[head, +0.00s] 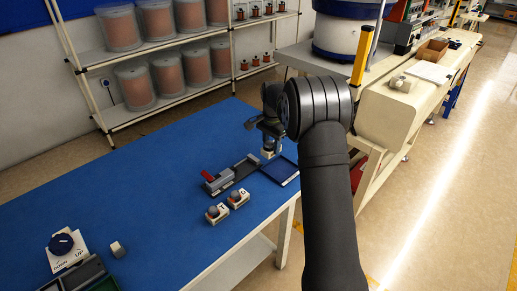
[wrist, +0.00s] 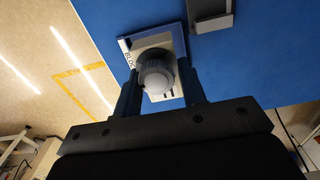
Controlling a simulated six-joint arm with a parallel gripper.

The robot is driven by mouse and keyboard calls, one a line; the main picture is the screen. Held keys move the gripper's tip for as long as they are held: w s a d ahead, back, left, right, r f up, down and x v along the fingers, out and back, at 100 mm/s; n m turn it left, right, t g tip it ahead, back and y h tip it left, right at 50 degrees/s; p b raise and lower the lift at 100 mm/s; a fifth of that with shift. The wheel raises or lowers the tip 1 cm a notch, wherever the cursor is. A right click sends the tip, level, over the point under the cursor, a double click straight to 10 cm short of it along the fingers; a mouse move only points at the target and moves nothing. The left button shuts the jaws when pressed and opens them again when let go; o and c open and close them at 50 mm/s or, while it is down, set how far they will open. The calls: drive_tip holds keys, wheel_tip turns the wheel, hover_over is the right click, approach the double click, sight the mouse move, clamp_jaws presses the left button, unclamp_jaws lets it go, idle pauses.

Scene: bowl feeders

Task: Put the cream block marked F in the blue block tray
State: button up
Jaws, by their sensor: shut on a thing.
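My gripper (head: 269,143) is shut on a cream block (head: 268,154) by its round grey knob; the wrist view shows the knob (wrist: 157,74) between the two fingers. The block's letter is not readable. The blue block tray (head: 287,178) lies near the table's right edge in the head view, and the held block is at its far left side. In the wrist view the tray (wrist: 181,38), with a partly hidden label, appears around and beneath the block. I cannot tell whether the block touches the tray floor.
A grey fixture with a red handle (head: 208,176) stands left of the tray. Two cream blocks with grey knobs (head: 217,213) (head: 239,198) sit in front of it. A dial box (head: 65,245) and a small pale block (head: 118,250) are at the near left. The blue table between is clear.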

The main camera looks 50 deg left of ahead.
drive_tip(key=w+d, duration=0.7)
drive_tip(key=d, duration=0.5)
hover_over(280, 169)
wheel_tip(280, 169, down, 6)
drive_tip(key=shift+f, duration=2.2)
drive_tip(key=shift+f, duration=0.1)
drive_tip(key=o, duration=1.2)
drive_tip(key=shift+f, duration=0.1)
